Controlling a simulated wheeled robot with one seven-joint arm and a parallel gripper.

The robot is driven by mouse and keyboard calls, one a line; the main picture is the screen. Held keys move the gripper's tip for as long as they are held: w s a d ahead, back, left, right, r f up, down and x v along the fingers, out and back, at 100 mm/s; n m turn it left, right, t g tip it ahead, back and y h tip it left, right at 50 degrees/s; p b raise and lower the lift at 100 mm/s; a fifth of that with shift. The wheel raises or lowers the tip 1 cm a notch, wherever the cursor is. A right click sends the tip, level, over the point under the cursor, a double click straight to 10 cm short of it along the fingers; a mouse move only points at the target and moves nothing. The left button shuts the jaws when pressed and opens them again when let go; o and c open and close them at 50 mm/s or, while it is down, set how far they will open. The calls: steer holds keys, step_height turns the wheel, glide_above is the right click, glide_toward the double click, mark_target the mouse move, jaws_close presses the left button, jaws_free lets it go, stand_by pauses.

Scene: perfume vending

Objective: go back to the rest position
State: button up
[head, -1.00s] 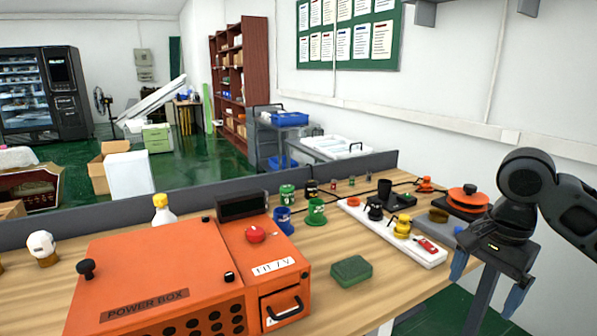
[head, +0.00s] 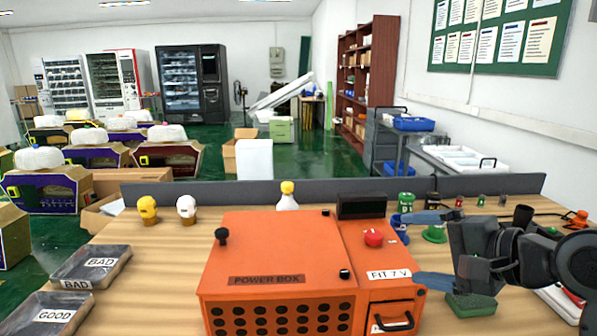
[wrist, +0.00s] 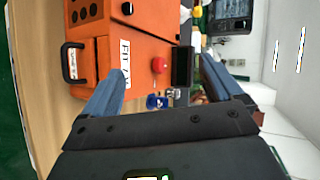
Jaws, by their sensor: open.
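My gripper (head: 432,248) is at the right of the head view, its two blue fingers spread wide and pointing left. Nothing is between the fingers. It hovers by the right side of the orange power box (head: 265,250), in front of the blue and green parts on the table. In the wrist view the two blue fingers (wrist: 158,88) are apart, with the orange box (wrist: 92,45), its red button (wrist: 159,65) and a blue cup (wrist: 156,102) beyond them.
A green sponge-like block (head: 470,306) lies under my gripper. BAD (head: 92,266) and GOOD (head: 50,318) trays lie at the left. A grey partition (head: 240,194) runs along the table's back.

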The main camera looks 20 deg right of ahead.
steer(key=a+f+t+h, duration=0.15)
steer(key=a+t, duration=0.25)
steer(key=a, duration=0.5)
steer(key=s+a+f+h, duration=0.2)
steer(key=s+a+f, duration=0.2)
steer(key=s+f, duration=0.15)
steer(key=s+a+f+n+g+h, duration=0.1)
steer(key=s+f+n, duration=0.15)
steer(key=s, duration=0.45)
steer(key=s+f+n+h, duration=0.1)
steer(key=s+f, duration=0.3)
steer(key=s, duration=0.3)
steer(key=s+d+n, duration=0.1)
steer(key=s+n, duration=0.4)
steer(key=s, duration=0.3)
steer(key=s+d+n, duration=0.2)
steer(key=s+n, duration=0.3)
steer(key=s, duration=0.3)
steer(key=shift+d+r+n+y, duration=0.25)
steer(key=shift+r+n+y, duration=0.1)
steer(key=shift+y, duration=0.1)
